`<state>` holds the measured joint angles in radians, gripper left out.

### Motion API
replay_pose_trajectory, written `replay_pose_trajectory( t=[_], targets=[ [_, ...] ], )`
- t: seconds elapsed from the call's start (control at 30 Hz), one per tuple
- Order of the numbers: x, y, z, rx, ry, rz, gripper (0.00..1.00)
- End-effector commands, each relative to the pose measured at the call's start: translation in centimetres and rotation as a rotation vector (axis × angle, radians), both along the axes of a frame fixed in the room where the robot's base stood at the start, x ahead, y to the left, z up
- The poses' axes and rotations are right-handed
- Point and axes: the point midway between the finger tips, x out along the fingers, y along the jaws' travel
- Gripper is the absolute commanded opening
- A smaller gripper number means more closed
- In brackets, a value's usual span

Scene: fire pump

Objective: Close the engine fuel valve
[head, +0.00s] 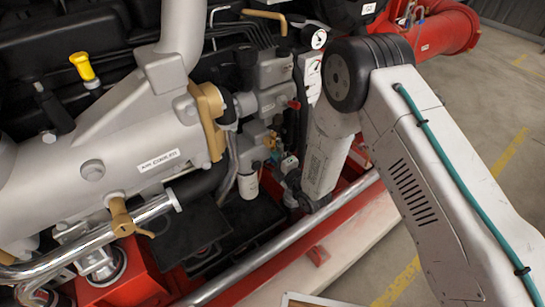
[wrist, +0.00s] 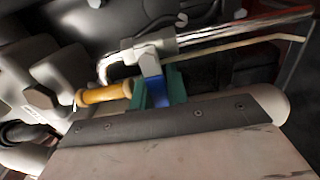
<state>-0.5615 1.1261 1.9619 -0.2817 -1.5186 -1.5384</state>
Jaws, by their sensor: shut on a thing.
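The fuel valve is a grey metal body (wrist: 150,62) on a pipe in the wrist view, with a blue handle (wrist: 158,95) below it. My gripper (wrist: 157,88) has green fingers, one on each side of the blue handle, and is shut on it. Much of the handle is hidden between the fingers. In the head view my arm reaches down to the engine's side at the middle. There the valve and the fingertips are too small and too covered to make out clearly.
A yellow-brown cylindrical part (wrist: 103,93) lies close to the left of my fingers. A shiny pipe (wrist: 245,33) runs behind them. In the head view a gauge (head: 319,39), a white filter (head: 248,185) and a red frame rail (head: 310,255) are around my arm. Open floor lies right.

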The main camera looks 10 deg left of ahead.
Motion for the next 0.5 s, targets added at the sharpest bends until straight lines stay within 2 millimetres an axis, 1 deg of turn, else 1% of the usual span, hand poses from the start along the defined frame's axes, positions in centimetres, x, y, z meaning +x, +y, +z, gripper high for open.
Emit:
replay_pose_trajectory(
  t=[0.17, 0.2, 0.5],
  targets=[
    [0.01, -0.01, 0.02, 0.001, -0.001, 0.000, 0.00],
    [0.01, -0.01, 0.02, 0.000, -0.001, 0.000, 0.24],
    [-0.05, -0.07, 0.01, -0.001, -0.001, 0.000, 0.25]
  ],
)
